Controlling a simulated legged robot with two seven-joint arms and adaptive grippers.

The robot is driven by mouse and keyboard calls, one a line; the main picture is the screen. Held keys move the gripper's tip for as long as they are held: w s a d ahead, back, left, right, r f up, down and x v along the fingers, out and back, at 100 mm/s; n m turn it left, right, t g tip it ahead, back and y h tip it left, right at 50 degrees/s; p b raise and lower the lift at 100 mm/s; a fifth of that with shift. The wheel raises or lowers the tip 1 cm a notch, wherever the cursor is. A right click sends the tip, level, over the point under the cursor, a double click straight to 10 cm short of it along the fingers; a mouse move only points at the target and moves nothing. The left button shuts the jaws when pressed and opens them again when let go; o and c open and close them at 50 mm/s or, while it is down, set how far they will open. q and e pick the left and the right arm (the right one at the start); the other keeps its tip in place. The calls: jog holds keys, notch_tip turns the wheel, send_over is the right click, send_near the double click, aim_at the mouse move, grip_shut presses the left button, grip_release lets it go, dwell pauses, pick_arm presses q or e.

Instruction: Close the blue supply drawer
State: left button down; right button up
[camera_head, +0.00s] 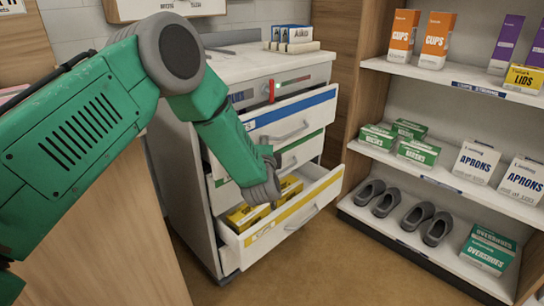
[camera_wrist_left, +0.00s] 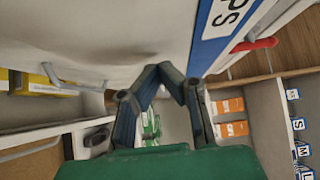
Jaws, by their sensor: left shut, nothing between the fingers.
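The blue supply drawer (camera_head: 300,122) is the upper drawer of the white bedside cabinet, with a blue label strip and a metal handle. It stands pulled out a little past the cabinet face. My left gripper (camera_head: 268,170) is in front of the cabinet, below the blue drawer and above the open yellow drawer. It is shut and empty. In the left wrist view the closed fingers (camera_wrist_left: 170,78) are near a white panel, with the blue label strip (camera_wrist_left: 222,22) close above right. I cannot tell whether they touch. My right gripper is out of view.
The yellow-labelled drawer (camera_head: 300,208) is open with yellow boxes in it. A green-labelled drawer (camera_head: 303,152) lies between. A shelf unit (camera_head: 445,175) with boxes and grey shoes stands right. Boxes (camera_head: 290,34) lie on the cabinet top. The floor (camera_head: 335,265) in front is clear.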

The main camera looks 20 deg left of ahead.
aim_at(252, 134)
pick_arm(q)
jog(key=shift+w+a+r, duration=0.15)
jog(key=shift+w+a, duration=0.05)
jog(key=shift+w, duration=0.05)
jog(key=a, duration=0.1)
jog(key=w+a, duration=0.1)
jog(key=a, duration=0.2)
jog(key=shift+w+a+p, duration=0.25)
jog(key=shift+a+p, duration=0.05)
jog(key=shift+p, duration=0.1)
jog(key=shift+a+r, duration=0.1)
jog(key=shift+a, duration=0.05)
